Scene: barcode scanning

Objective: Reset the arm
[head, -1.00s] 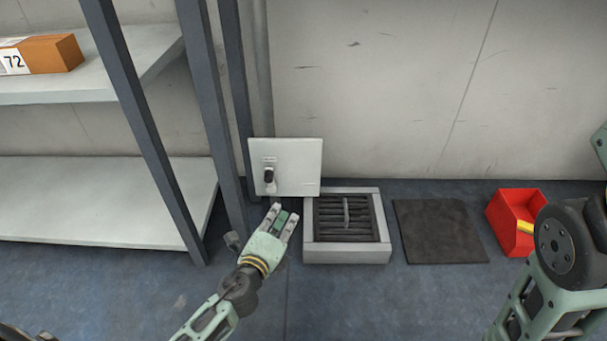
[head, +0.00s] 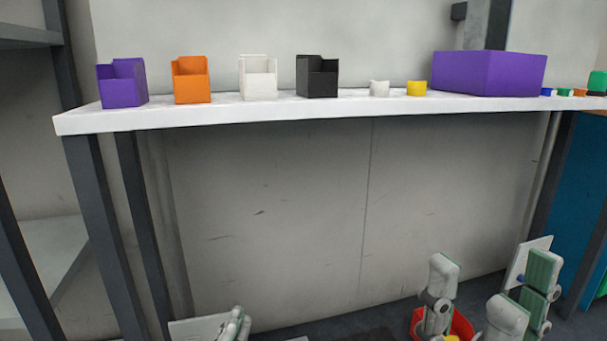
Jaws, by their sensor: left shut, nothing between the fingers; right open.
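My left gripper (head: 235,322) shows only in part at the bottom edge of the head view. Its grey fingers are together with nothing between them, in front of a white panel (head: 192,329). My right gripper (head: 492,265) is at the lower right, larger and nearer, with its fingers spread wide and pale green pads visible. It appears empty. Its left finger overlaps the view of a red bin (head: 462,326) on the floor. Most of both arms lies below the frame.
A white shelf (head: 300,110) spans the wall. It carries purple (head: 123,84), orange (head: 191,80), white (head: 258,78) and black (head: 317,77) open bins, small white and yellow pieces, and a large purple box (head: 488,74). Dark posts stand at left.

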